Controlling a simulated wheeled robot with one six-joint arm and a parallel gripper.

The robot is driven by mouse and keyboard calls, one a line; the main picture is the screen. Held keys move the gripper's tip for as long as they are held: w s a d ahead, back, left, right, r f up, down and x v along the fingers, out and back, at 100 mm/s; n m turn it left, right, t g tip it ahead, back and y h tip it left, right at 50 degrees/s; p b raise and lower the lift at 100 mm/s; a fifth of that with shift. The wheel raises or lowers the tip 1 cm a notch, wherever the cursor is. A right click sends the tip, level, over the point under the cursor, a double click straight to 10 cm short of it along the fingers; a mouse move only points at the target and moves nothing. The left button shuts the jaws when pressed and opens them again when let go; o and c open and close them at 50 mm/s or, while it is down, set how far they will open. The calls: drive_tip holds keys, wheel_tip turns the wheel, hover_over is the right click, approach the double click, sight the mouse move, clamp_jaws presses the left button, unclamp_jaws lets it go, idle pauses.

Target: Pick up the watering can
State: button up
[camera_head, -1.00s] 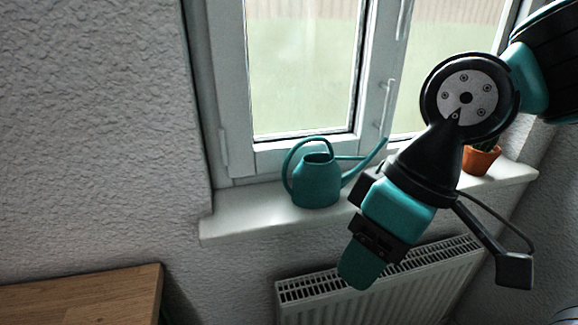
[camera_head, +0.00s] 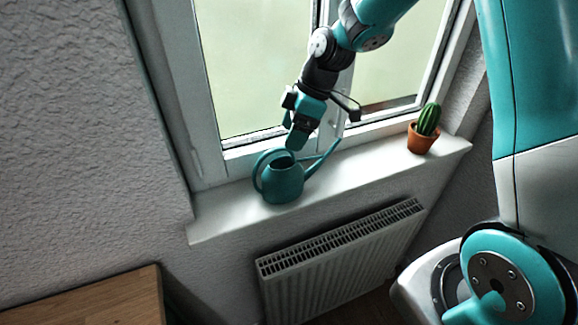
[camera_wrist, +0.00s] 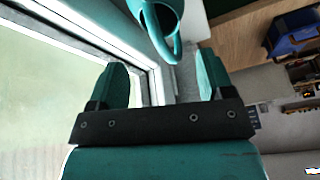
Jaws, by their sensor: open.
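A teal watering can (camera_head: 283,183) stands upright on the white windowsill (camera_head: 345,184), with its looped handle at left and its long spout pointing up to the right. My gripper (camera_head: 297,140) is just above the can in the head view, close to its top; contact cannot be told there. In the wrist view, my gripper (camera_wrist: 160,82) is open, with its two fingers apart and nothing between them. The can's handle and part of its body (camera_wrist: 165,25) show beyond the fingertips at the top of the wrist view, partly cut off.
A cactus in an orange pot (camera_head: 422,140) stands on the sill to the right. The window (camera_head: 255,75) is close behind my arm. A radiator (camera_head: 340,255) is below the sill. A wooden tabletop (camera_head: 95,300) is at lower left.

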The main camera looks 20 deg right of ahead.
sight(280, 158)
drive_tip(key=shift+p+x, duration=1.9)
drive_tip(key=shift+x, duration=2.05)
drive_tip(key=c, duration=1.2)
